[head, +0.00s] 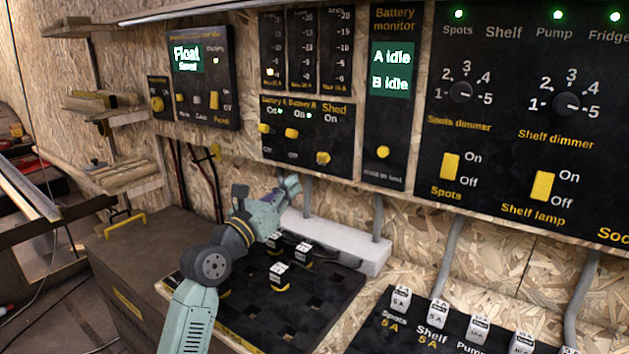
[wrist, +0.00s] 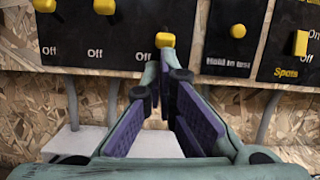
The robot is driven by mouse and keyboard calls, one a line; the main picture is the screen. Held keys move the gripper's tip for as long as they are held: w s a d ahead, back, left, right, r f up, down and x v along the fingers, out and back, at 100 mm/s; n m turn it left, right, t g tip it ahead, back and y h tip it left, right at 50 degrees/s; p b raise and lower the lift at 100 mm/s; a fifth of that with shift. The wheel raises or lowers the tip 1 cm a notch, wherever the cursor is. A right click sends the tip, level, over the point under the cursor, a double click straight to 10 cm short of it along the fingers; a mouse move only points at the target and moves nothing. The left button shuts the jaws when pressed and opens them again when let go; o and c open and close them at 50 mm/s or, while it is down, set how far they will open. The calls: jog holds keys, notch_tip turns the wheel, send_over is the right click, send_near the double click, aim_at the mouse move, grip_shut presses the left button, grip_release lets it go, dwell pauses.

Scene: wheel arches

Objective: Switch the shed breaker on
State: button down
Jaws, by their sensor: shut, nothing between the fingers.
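The shed breaker (head: 322,157) is a yellow lever at the right of the small black breaker panel (head: 305,145), under the word Shed. Its lever is down, low beside the Off label; the two battery levers to its left are up. In the wrist view the shed lever (wrist: 165,40) appears just beyond my fingertips, near the picture's middle. My gripper (head: 291,185) is below and left of that lever in the head view. In the wrist view my gripper (wrist: 168,78) has its fingers together at the tips, with nothing between them. Whether they touch the lever is unclear.
A battery monitor panel (head: 391,122) with a yellow knob stands right of the breakers. A pale box (head: 340,245) and grey conduits are under the panels. A black slotted tray (head: 330,297) with cube fuses lies below my arm. A labelled fuse board (head: 402,333) is at lower right.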

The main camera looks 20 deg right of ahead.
aim_at(328, 152)
notch_tip(328, 152, down, 5)
jog(key=w+d+y, duration=0.1)
jog(key=d, duration=0.1)
jog(key=shift+w+d+f+m+g, duration=0.2)
jog(key=shift+w+d+m+g, duration=0.1)
jog(key=shift+m+g, duration=0.1)
jog(key=p+x, duration=0.2)
jog(key=x, duration=0.7)
jog(key=shift+w+p, duration=0.15)
jog(key=shift+p, duration=0.15)
jog(key=r, duration=0.1)
jog(key=r+p, duration=0.1)
jog(key=r, duration=0.1)
jog(key=shift+a, duration=0.25)
jog(key=shift+s+a+r+p, duration=0.1)
jog(key=shift+s+r+p, duration=0.15)
jog(key=shift+s+p, duration=0.1)
jog(key=shift+a+r+y, duration=0.1)
jog(key=shift+a+y, duration=0.05)
jog(key=shift+y, duration=0.15)
